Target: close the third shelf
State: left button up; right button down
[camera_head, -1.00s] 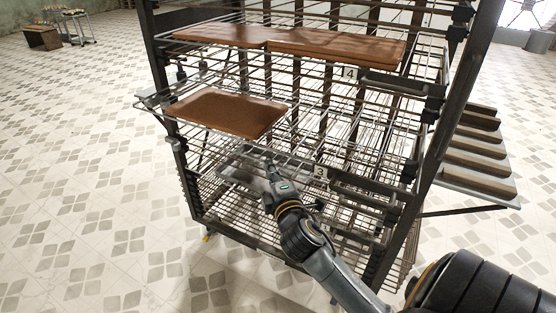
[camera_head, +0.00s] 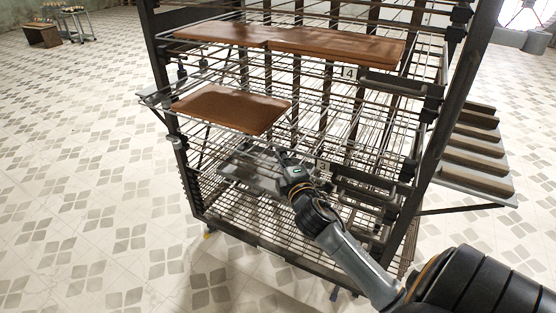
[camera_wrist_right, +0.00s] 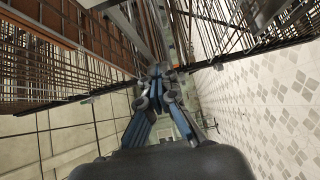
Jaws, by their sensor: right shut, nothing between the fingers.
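The third shelf (camera_head: 153,98) is a wire shelf of the dark metal rack. Its left corner juts out past the rack's left post, so it stands partly pulled out. A brown board (camera_head: 232,108) lies on its left part. My right gripper (camera_head: 282,157) is shut and empty, at the shelf's front rail near the middle; I cannot tell whether it touches. The wrist view shows the shut fingers (camera_wrist_right: 158,75) close to the wire grids. My left gripper is not in view.
Above, the fourth shelf, with its "4" label (camera_head: 349,73), carries long brown boards (camera_head: 335,46). Lower wire shelves lie below my right arm. The tiled floor (camera_head: 80,180) at left is clear.

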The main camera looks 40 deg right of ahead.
aim_at(304, 132)
jog(key=w+d, duration=0.1)
jog(key=d, duration=0.3)
jog(key=w+d, duration=0.2)
jog(key=d, duration=0.2)
jog(key=w+d, duration=0.2)
jog(key=d, duration=0.3)
jog(key=shift+w+d, duration=0.1)
jog(key=shift+w, duration=0.05)
jog(key=shift+p, duration=0.3)
